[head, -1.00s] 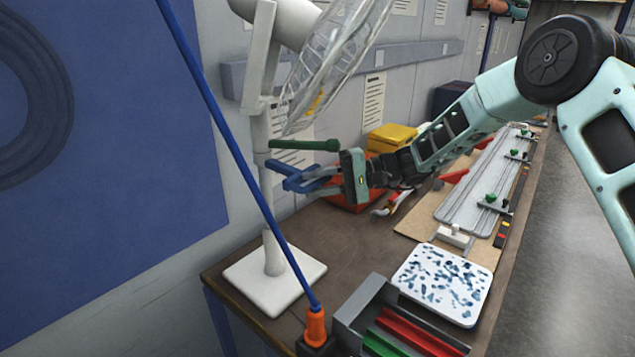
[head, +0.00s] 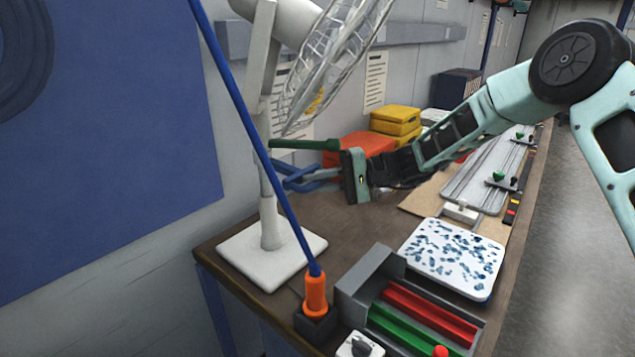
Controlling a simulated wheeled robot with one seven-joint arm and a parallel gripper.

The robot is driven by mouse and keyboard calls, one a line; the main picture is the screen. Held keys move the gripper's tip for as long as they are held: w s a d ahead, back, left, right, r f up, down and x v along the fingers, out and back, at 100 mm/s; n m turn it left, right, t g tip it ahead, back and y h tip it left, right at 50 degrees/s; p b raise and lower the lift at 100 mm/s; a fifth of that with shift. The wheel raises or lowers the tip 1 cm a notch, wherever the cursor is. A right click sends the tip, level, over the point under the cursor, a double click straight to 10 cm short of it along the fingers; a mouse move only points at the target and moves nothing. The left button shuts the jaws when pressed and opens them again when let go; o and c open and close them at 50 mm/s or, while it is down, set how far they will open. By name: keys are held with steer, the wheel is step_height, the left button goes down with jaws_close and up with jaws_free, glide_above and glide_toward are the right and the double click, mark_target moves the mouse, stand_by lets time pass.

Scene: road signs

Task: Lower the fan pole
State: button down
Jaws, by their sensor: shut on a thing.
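A white fan (head: 335,60) stands on a white pole (head: 268,208) with a square white base (head: 300,243), at the near left corner of the workbench. A dark green handle (head: 305,144) sticks out to the right from the pole. My gripper (head: 292,176), with blue fingers, is at the pole just below the green handle. Its fingers are shut on the pole; their tips are partly hidden behind the blue rod and the pole. The fan's top is cut off by the picture's edge.
A blue rod (head: 240,105) in an orange holder (head: 316,292) slants in front of the pole. A grey tray (head: 352,300) with red and green bars and a speckled white plate (head: 455,258) lie nearby. Yellow boxes (head: 396,120) and an orange box (head: 357,146) stand behind my gripper.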

step_height(320, 180, down, 8)
steer(key=b, duration=0.5)
steer(key=shift+b, duration=0.3)
steer(key=shift+r, duration=0.2)
steer(key=c, duration=1.4)
jaws_free()
steer(key=shift+d, duration=0.1)
steer(key=d+r+b, duration=0.2)
steer(key=d+b, duration=0.2)
steer(key=d, duration=1.3)
steer(key=shift+r, duration=0.3)
steer(key=shift+w, duration=0.1)
